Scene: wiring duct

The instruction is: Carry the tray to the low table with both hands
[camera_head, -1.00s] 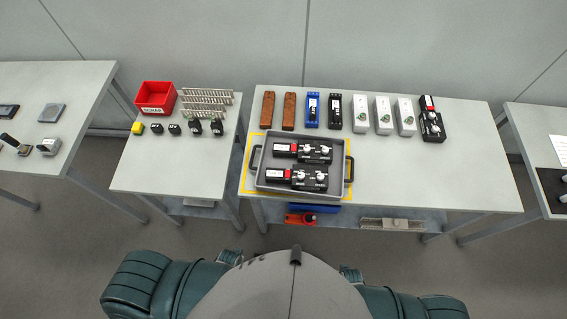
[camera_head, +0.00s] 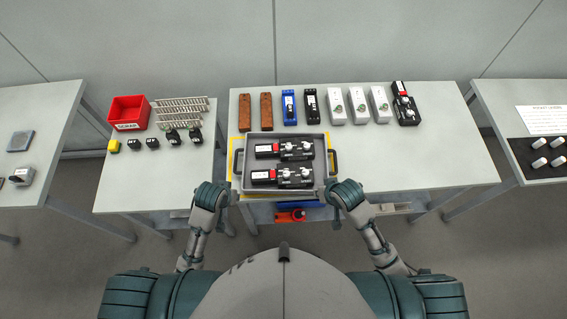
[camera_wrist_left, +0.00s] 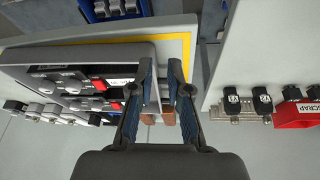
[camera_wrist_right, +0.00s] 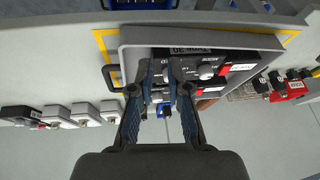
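The grey tray (camera_head: 321,150) lies on the middle table (camera_head: 430,150), over a yellow outline. It holds two black devices (camera_head: 284,150) (camera_head: 282,176) with red and white parts. It has a dark handle at each side, left (camera_head: 237,161) and right (camera_head: 334,161). My left gripper (camera_head: 231,194) is near the tray's front left corner; its fingers are apart in the left wrist view (camera_wrist_left: 162,66). My right gripper (camera_head: 329,190) is near the front right corner, open in the right wrist view (camera_wrist_right: 161,64), with a handle beside it. Neither holds anything. Which table is the low one is unclear.
Brown, blue, black and white modules line the middle table's back. A red bin (camera_head: 128,112) and small parts stand on the left table (camera_head: 140,180). Further tables stand at far left and far right (camera_head: 500,100). A shelf with red and blue things is under the middle table.

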